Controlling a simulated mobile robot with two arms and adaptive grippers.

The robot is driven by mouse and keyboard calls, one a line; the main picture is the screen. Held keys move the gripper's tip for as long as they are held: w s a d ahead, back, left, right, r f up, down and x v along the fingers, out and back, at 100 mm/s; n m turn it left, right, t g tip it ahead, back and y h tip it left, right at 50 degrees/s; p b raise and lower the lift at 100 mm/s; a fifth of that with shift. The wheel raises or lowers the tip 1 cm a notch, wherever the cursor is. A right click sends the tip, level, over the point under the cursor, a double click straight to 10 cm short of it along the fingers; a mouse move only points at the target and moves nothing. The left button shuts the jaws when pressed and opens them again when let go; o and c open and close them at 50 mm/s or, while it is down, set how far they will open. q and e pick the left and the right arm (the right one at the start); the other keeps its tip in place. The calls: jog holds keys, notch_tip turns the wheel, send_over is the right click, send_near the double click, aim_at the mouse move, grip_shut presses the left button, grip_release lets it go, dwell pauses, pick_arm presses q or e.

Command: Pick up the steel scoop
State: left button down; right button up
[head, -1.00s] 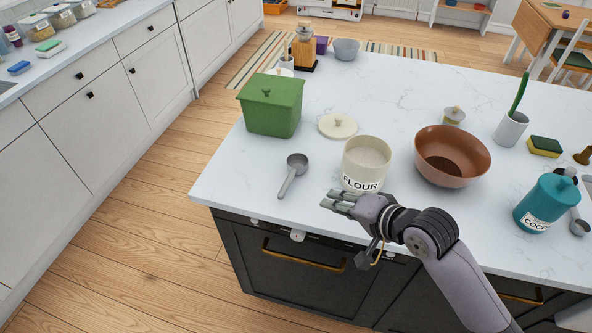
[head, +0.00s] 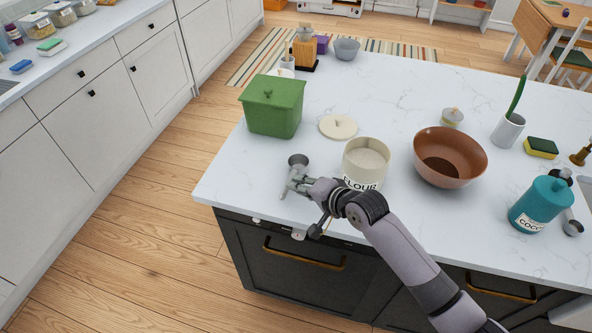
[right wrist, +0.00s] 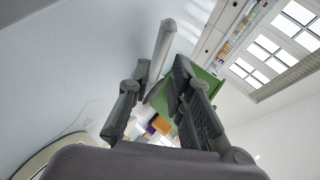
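The steel scoop (head: 298,160) lies on the white marble counter, left of the flour canister. In the head view its bowl shows, while my right gripper (head: 291,185) covers much of its handle. In the right wrist view the pale handle of the scoop (right wrist: 162,48) shows at the fingertips of my right gripper (right wrist: 162,72). The two fingers are apart, with the handle seen in the gap between them; I cannot tell whether either finger touches it. My left gripper is not in view.
The open flour canister (head: 365,160) stands close beside my right gripper. A cream lid (head: 338,126), a green lidded box (head: 273,106) and a brown bowl (head: 450,157) stand around it. A teal cocoa canister (head: 540,204) is at the right. The counter's left edge is near the scoop.

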aim_at(291, 194)
jog(key=shift+p+x, duration=0.5)
jog(key=shift+x, duration=1.85)
jog(key=shift+s, duration=0.1)
grip_shut()
